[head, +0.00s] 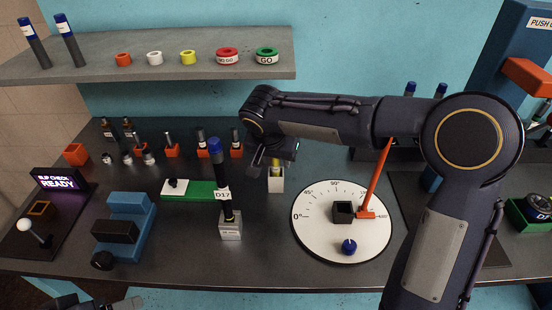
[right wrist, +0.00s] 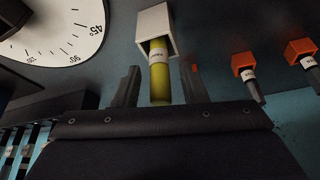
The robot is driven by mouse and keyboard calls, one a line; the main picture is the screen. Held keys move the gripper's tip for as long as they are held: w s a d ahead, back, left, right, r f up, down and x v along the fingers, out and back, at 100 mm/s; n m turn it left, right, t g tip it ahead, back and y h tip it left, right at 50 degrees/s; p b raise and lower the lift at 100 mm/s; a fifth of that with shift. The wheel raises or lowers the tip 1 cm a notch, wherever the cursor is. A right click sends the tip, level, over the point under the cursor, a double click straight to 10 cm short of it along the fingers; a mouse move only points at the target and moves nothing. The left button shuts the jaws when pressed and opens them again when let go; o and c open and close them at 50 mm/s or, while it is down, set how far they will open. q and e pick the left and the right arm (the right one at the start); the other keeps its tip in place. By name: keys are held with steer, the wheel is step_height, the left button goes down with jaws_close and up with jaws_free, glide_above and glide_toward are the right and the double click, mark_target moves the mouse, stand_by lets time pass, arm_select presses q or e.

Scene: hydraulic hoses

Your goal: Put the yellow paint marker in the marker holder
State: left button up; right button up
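The yellow paint marker (head: 276,165) stands with its lower end in the opening of the pale, square marker holder (head: 276,184). In the right wrist view the marker (right wrist: 160,78) carries a white label and reaches into the holder (right wrist: 157,22). My right gripper (head: 272,156) is just above the holder. In the right wrist view its fingers (right wrist: 161,88) are apart on either side of the marker, with visible gaps. My left gripper (head: 125,304) is only partly in view at the bottom left edge, and its fingers cannot be made out clearly.
A black, blue-capped hose labelled D17 (head: 222,180) stands in a grey block left of the holder. A round dial plate (head: 325,245) with an orange lever (head: 377,180) lies to the right. Orange blocks with fittings (head: 204,150) stand behind. A shelf (head: 170,65) overhangs the back.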

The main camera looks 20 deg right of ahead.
steer(key=v, duration=1.2)
steer(key=s+d+f+n+y, duration=0.2)
steer(key=s+d+f, duration=0.1)
steer(key=s+d, duration=0.6)
steer(key=s+f+n+y, duration=0.1)
steer(key=s+f+y, duration=0.1)
steer(key=s+f, duration=0.2)
steer(key=s+f+n+t+y, duration=0.1)
steer(key=s+f, duration=0.3)
steer(key=s, duration=0.6)
steer(key=shift+s+a+f+t+y, duration=0.15)
steer(key=shift+s+a+t+y, duration=0.2)
steer(key=shift+y, duration=0.25)
steer(key=shift+r+n+p, duration=0.3)
steer(key=shift+p, duration=0.1)
